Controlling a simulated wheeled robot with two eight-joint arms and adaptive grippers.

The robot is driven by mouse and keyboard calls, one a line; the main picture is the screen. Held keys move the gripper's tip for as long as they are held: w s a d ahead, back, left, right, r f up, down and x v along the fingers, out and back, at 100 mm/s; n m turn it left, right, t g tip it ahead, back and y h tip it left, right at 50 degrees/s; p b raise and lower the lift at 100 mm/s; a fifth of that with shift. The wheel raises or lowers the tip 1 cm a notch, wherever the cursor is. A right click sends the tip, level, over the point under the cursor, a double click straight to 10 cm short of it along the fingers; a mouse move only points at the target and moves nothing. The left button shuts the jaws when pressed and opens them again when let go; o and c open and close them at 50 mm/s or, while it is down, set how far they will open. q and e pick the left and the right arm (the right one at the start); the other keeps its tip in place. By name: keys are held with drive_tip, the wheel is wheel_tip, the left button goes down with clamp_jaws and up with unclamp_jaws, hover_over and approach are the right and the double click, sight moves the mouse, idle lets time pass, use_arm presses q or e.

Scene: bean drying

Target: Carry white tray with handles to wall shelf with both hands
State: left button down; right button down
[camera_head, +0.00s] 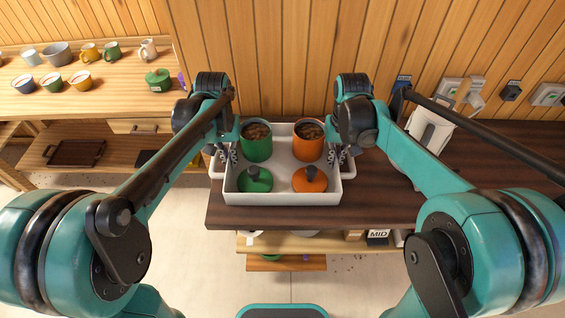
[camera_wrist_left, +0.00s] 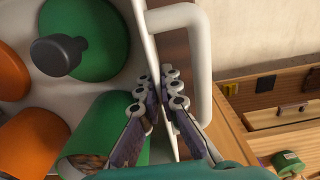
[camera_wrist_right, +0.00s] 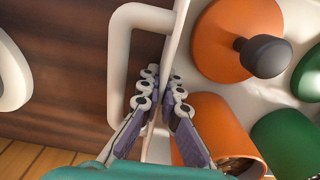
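The white tray with handles (camera_head: 283,200) is level over the dark counter in the head view; I cannot tell whether it touches it. It holds a green canister (camera_head: 257,146), an orange canister (camera_head: 308,146), a green lid (camera_head: 255,180) and an orange lid (camera_head: 310,181). Both canisters are uncovered, with brown contents. My left gripper (camera_head: 228,157) is shut on the tray's left wall, one finger on each side, inside the handle loop (camera_wrist_left: 205,62). My right gripper (camera_head: 342,157) is shut likewise on the right wall, beside its handle (camera_wrist_right: 120,55).
The dark counter (camera_head: 385,205) runs right, with a white jug-like container (camera_head: 428,140) near my right arm. Wall outlets are behind it. A wooden wall shelf (camera_head: 110,100) at left carries mugs, bowls and a green pot (camera_head: 158,82); its front part has free room. A lower shelf (camera_head: 110,155) holds a dark rack.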

use_arm(q)
drive_tip(key=shift+r, duration=0.2)
use_arm(e)
drive_tip(key=shift+r, duration=0.2)
